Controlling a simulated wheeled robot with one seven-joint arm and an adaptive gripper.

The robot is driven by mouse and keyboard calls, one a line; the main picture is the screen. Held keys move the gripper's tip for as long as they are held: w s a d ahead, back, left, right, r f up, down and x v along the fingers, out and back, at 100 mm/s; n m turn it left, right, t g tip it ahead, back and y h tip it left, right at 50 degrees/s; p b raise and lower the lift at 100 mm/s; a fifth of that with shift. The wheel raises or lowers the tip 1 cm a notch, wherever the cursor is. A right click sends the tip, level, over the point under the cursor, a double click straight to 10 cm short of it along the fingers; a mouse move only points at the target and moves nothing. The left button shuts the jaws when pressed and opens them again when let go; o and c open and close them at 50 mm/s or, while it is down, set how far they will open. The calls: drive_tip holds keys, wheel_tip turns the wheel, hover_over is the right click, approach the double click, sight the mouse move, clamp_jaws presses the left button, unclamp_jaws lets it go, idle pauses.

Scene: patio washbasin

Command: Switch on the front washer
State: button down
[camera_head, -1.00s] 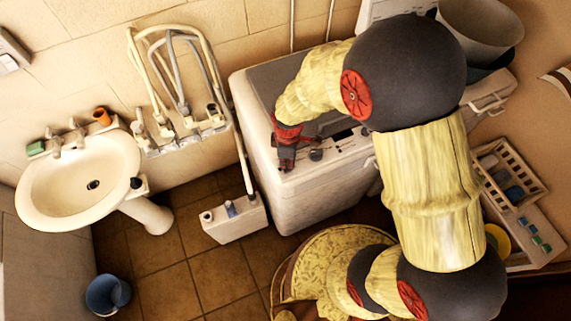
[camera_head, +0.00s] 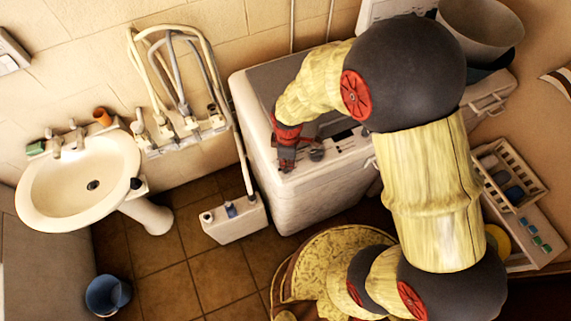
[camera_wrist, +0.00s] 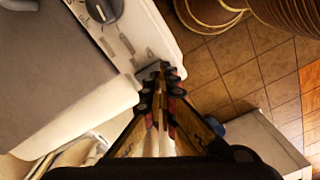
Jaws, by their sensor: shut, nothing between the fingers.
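The front washer (camera_head: 312,200) is a white machine with a grey lid, standing against the wall in the middle of the head view. Its control panel runs along the front top edge, with a dark round knob (camera_head: 316,154). The knob (camera_wrist: 103,10) also shows at the top of the wrist view. My gripper (camera_head: 286,166) is shut and empty, its tips at the left end of the panel, left of the knob. In the wrist view my gripper (camera_wrist: 162,72) has its fingertips together at the panel's corner. I cannot tell whether they touch it, and they hide what lies beneath.
A white washbasin (camera_head: 80,180) stands at the left, with a blue bucket (camera_head: 108,294) on the floor below. A white box-like container (camera_head: 235,219) is on the tiles beside the washer. A crate (camera_head: 510,174) of small items stands at the right.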

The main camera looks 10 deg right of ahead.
sight(287, 169)
drive_tip(key=shift+f+b, duration=0.75)
drive_tip(key=shift+f, duration=0.3)
idle(0.7)
drive_tip(key=shift+r+p, duration=2.35)
drive_tip(key=shift+r, duration=1.2)
drive_tip(key=shift+s+m, duration=0.1)
drive_tip(key=shift+m, duration=0.3)
drive_tip(key=s+d+r+m+t+b, duration=0.5)
drive_tip(key=s+d+r+m+b, duration=0.4)
drive_tip(key=b, duration=1.4)
drive_tip(key=s+d+m, duration=0.3)
drive_tip(key=m, duration=0.2)
drive_tip(key=shift+t, duration=0.3)
